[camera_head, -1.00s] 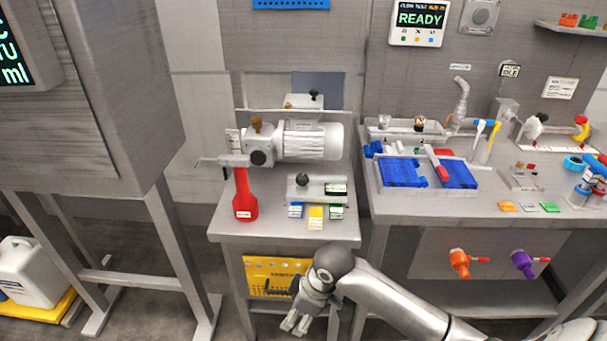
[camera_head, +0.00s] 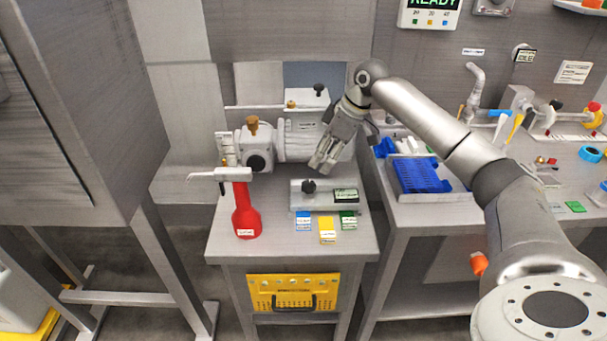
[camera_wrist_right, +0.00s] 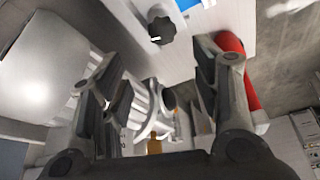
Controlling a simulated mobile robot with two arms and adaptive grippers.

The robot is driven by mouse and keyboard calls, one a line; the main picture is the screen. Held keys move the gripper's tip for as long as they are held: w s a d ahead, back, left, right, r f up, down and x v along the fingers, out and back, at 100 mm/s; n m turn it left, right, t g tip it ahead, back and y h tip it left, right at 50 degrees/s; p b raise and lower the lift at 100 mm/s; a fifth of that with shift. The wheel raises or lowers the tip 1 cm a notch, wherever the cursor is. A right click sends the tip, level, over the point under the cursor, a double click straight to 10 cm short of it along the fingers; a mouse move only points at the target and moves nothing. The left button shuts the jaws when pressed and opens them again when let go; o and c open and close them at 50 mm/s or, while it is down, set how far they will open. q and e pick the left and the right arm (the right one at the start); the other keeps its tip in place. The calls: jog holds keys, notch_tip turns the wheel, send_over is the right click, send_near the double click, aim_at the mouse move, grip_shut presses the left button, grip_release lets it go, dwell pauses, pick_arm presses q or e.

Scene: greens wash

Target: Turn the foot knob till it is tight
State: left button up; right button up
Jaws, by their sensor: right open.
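A black lobed knob (camera_head: 309,186) stands on a pale metal block (camera_head: 297,202) at the front of the small bench. I take it for the foot knob. My right gripper (camera_head: 320,165) is open and empty, just above and to the right of this knob, in front of the motor unit (camera_head: 299,137). In the right wrist view the knob (camera_wrist_right: 160,29), with a white mark on it, lies beyond the open fingers (camera_wrist_right: 160,75), apart from them. How tight the knob is cannot be told. My left gripper is not in view.
A red bottle-shaped piece (camera_head: 245,213) stands left of the block. Blue, yellow and green tags (camera_head: 327,232) lie along its front. Another small black knob (camera_head: 319,90) sits behind the motor. A blue tray (camera_head: 420,175) is on the bench to the right.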

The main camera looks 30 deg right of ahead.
aim_at(309, 184)
jog(key=x, duration=0.6)
jog(key=shift+s+a+f, duration=0.1)
jog(key=shift+s, duration=0.2)
jog(key=shift+p+x, duration=0.3)
jog(key=shift+x, duration=1.65)
jog(key=shift+c, duration=1.7)
jog(key=c, duration=0.7)
jog(key=shift+n+g+p, duration=0.3)
jog(key=shift+n+p, duration=0.35)
jog(key=shift+n, duration=0.05)
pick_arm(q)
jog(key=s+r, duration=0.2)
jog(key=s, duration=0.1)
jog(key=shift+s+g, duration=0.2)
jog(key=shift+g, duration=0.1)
pick_arm(e)
jog(key=shift+n+y, duration=0.3)
jog(key=shift+n, duration=0.3)
